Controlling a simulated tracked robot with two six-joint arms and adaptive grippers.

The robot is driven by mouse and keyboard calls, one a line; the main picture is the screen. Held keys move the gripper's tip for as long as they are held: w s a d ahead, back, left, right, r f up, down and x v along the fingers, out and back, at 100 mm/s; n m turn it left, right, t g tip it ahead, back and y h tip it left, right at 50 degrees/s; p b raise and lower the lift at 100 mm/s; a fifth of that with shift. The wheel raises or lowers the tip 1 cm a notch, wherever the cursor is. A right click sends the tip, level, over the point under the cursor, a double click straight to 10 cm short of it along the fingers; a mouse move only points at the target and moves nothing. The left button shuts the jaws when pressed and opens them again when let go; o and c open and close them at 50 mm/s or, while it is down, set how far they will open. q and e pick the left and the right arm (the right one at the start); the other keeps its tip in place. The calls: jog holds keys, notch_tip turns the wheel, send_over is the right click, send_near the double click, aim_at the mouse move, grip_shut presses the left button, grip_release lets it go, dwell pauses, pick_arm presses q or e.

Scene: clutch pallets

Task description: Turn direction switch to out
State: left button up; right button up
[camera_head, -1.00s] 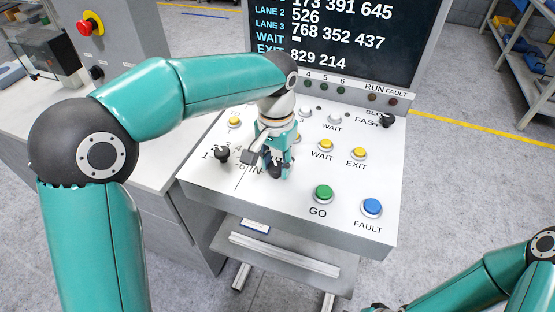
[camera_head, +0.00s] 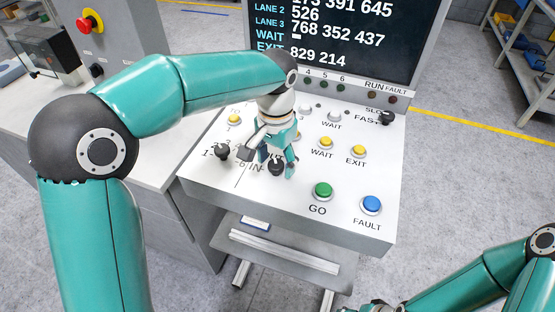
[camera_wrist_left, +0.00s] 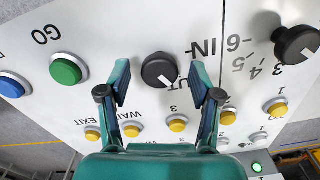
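The direction switch is a black round knob (camera_head: 277,167) on the sloping white panel, beside the letters IN. In the left wrist view the knob (camera_wrist_left: 159,71) sits between my fingers, with a small pale mark at its lower edge. The upside-down IN label (camera_wrist_left: 203,47) is right of it. Letters below that are partly covered by a finger. My left gripper (camera_head: 271,161) is open over the knob; in the wrist view its two fingers (camera_wrist_left: 160,85) stand apart on either side, with gaps to the knob. My right gripper is out of view; only the right arm shows.
A second black knob (camera_head: 222,151) with a number scale is left of the switch. Green GO (camera_head: 323,190), blue FAULT (camera_head: 371,204) and several yellow buttons share the panel. A screen (camera_head: 345,35) stands behind.

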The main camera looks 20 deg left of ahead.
aim_at(276, 163)
pick_arm(q)
notch_tip(276, 163, up, 12)
dwell(0.6)
jog(key=shift+f, duration=0.1)
dwell(0.4)
